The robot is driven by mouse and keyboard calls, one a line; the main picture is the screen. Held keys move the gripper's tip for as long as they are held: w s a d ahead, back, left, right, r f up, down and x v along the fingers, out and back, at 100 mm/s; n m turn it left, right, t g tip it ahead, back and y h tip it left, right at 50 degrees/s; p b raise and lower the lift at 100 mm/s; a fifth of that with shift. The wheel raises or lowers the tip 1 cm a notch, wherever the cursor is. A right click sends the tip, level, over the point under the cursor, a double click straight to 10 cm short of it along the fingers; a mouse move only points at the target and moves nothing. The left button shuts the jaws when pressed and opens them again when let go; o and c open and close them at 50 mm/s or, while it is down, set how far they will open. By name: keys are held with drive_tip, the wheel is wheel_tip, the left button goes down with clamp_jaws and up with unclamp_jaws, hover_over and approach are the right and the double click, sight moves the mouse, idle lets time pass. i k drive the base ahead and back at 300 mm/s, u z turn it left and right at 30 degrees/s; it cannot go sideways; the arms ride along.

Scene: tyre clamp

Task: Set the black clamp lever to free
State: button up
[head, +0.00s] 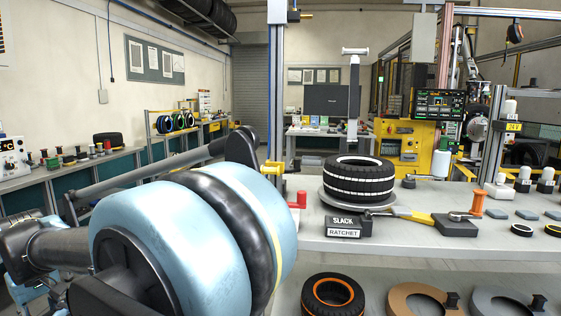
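A black tyre with white bands (358,179) lies flat on a round grey plate (340,201) on the bench. A black block with the signs SLACK and RATCHET (344,226) stands in front of the plate. A yellow-handled tool (416,216) lies to its right. No lever is clearly identifiable as the black clamp lever, so its setting cannot be read. My gripper is not visible; my blue and black arm links fill the lower left.
A dark block (456,226) and an orange spool (477,203) are right of the tyre. A red-topped piece (297,199) and a metal post (277,90) stand at the bench's left end. A lower shelf holds an orange-rimmed tyre (332,297) and rings (424,299).

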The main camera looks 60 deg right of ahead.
sight(297, 160)
drive_tip(key=k, duration=2.95)
drive_tip(key=z, duration=0.7)
drive_tip(key=i, duration=1.05)
drive_tip(key=u, duration=0.05)
